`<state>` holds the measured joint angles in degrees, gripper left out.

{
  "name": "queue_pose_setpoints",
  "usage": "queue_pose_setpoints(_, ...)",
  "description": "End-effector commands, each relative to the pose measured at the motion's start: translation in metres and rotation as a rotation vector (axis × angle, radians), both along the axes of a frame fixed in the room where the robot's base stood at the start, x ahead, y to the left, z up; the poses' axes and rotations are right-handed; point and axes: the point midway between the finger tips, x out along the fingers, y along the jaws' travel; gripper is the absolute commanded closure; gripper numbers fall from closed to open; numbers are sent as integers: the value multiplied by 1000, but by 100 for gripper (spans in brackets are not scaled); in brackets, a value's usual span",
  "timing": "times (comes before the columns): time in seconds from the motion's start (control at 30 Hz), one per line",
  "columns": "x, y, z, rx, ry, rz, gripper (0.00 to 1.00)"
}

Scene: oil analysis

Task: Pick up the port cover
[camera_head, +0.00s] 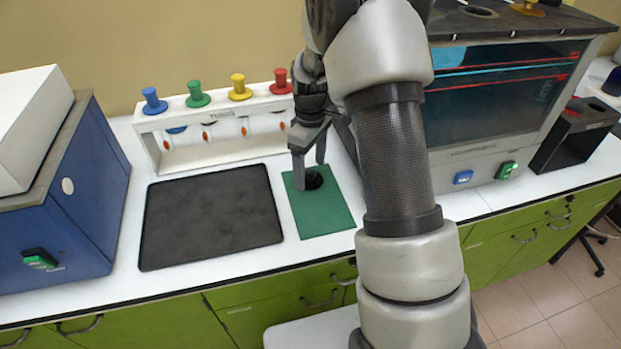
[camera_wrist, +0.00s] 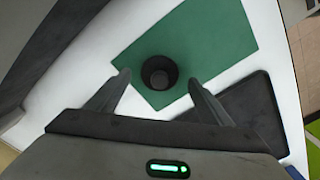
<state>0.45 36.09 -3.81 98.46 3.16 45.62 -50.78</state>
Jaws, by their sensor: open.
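The port cover, a small round black piece (camera_head: 314,180), sits on a green mat (camera_head: 325,215) on the white bench. In the wrist view the cover (camera_wrist: 159,73) shows as a dark round rim with a narrower raised middle, on the green mat (camera_wrist: 210,40). My gripper (camera_head: 308,172) points down over the mat at the cover. In the wrist view the two fingers of my gripper (camera_wrist: 159,80) are apart, one on each side of the cover, with gaps visible. In the head view a finger partly hides the cover.
A black tray (camera_head: 212,215) lies left of the mat. A white rack (camera_head: 215,135) with several coloured-knob tubes stands behind. A blue machine (camera_head: 60,200) is at the left. A glass-fronted oven (camera_head: 500,100) stands right of the mat, partly behind my arm.

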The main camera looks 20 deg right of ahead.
Motion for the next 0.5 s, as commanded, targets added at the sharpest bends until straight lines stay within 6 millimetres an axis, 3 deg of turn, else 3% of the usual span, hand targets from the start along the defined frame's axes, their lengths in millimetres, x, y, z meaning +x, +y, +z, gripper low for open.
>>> queue_pose_setpoints(0.13, 0, 0, -17, 0, 1, 0, 26)
queue_pose_setpoints(0.4, 0, 0, -20, 0, -1, 0, 26)
queue_pose_setpoints(0.5, 0, 0, -20, 0, -1, -1, 43)
